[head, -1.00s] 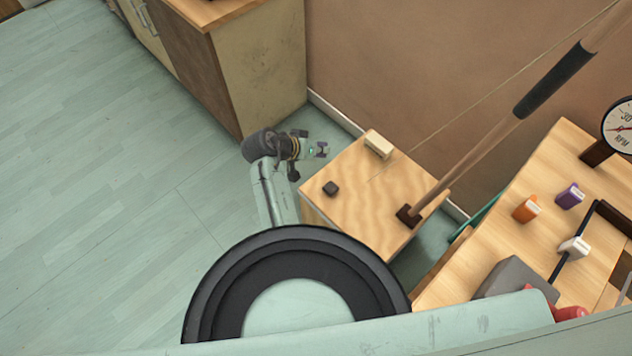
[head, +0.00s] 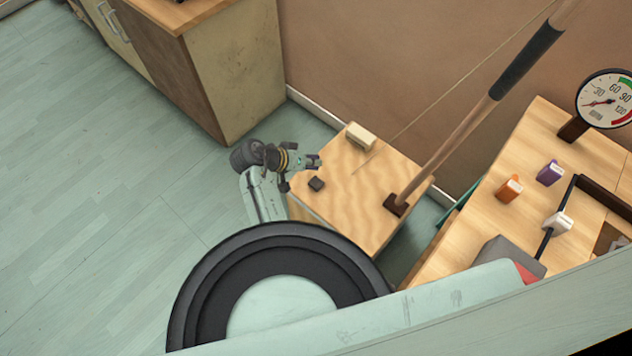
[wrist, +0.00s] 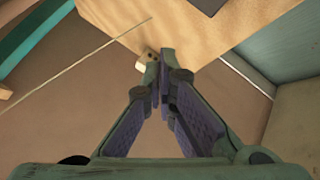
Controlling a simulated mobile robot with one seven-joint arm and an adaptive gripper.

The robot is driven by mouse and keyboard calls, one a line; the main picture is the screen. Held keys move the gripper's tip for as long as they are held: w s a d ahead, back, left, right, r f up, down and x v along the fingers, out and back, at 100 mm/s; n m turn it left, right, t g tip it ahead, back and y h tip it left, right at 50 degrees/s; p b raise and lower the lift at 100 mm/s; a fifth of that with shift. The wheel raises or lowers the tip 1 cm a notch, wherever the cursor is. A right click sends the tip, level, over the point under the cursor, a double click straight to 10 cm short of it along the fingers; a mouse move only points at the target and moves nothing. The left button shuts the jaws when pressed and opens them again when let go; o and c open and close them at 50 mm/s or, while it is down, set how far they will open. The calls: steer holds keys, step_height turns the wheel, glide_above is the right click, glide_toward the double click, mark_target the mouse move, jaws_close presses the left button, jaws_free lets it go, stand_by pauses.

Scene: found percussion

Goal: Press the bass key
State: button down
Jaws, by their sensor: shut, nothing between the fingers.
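A wooden box (head: 350,205) bears a small cream block (head: 360,136) at its back edge, a small dark block (head: 316,184) near its left side and the foot of a pole (head: 440,155) with a string. No label tells me which part is the bass key. My gripper (head: 317,161) is at the box's left edge, between the two blocks as seen from the head. In the wrist view my gripper (wrist: 158,70) has its fingertips together and empty. The cream block (wrist: 146,62) shows just beyond them, partly hidden. I cannot judge the gap.
A table (head: 520,210) at right bears an orange block (head: 509,188), a purple block (head: 549,173), a white block (head: 558,223) and a round gauge (head: 606,100). A cabinet (head: 235,90) stands left of the box, against the brown wall. Open floor (head: 90,180) lies at left.

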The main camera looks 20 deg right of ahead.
steer(key=b, duration=0.4)
glide_above(314, 180)
step_height(314, 180, down, 5)
steer(key=shift+r, duration=0.15)
steer(key=shift+f+b, duration=0.3)
steer(key=shift+f, duration=0.7)
steer(key=shift+f, duration=0.1)
steer(key=shift+f, duration=0.3)
steer(key=shift+f+b, duration=0.5)
steer(key=shift+f, duration=0.05)
stand_by(0.7)
stand_by(0.3)
steer(key=shift+r+p, duration=0.95)
steer(key=shift+r, duration=0.05)
